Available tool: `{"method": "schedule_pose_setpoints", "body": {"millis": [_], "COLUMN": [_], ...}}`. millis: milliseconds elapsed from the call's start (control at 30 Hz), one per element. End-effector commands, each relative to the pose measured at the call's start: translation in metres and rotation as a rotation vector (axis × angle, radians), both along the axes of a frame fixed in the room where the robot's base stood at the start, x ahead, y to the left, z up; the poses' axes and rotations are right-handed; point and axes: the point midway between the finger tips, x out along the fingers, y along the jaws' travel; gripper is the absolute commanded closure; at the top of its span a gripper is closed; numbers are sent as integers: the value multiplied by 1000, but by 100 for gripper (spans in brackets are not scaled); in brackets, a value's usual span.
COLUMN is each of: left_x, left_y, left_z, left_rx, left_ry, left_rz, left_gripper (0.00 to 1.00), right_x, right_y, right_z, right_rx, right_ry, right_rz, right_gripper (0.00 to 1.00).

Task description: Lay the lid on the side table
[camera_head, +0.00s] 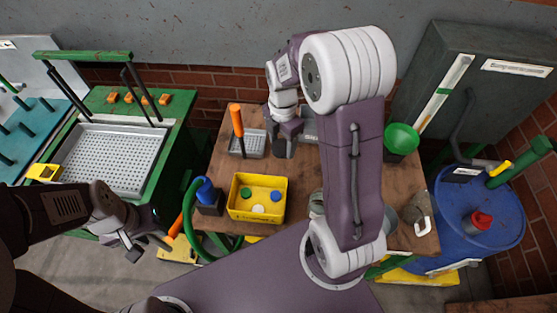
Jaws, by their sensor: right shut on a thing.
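My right gripper (286,143) is low over the back of the wooden table (225,160), fingers down. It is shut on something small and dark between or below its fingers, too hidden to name. I cannot make out for certain which thing is the lid. My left gripper (146,246) is at the lower left, apart from the table, with its fingers spread and nothing seen between them. My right arm hides much of the middle and right of the table.
A yellow bin (234,211) holding coloured discs stands on the table near a blue-topped holder (206,195) and a grey tray (236,149). A green funnel (402,137) is at the right. A green sorting station (178,105) stands left, a blue drum (450,235) right.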

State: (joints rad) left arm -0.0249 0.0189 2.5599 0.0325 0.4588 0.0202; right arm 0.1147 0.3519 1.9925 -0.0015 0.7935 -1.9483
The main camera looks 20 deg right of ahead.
Motion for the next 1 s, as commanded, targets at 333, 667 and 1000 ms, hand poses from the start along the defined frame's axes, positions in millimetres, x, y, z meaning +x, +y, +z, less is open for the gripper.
{"method": "schedule_pose_setpoints", "body": {"millis": [333,667,1000], "left_x": [0,0,0], "left_y": [0,0,0], "left_z": [-58,-62,-65], "left_rx": [0,0,0], "left_ry": [0,0,0], "left_rz": [0,0,0], "left_gripper": [64,64,64], "right_x": [10,9,9], "right_y": [-30,-30,-30], "right_z": [-53,-92,-128], "right_rx": [-1,1,0], "right_ry": [0,6,2], "right_rz": [184,182,181], "right_gripper": [77,77,77]}}
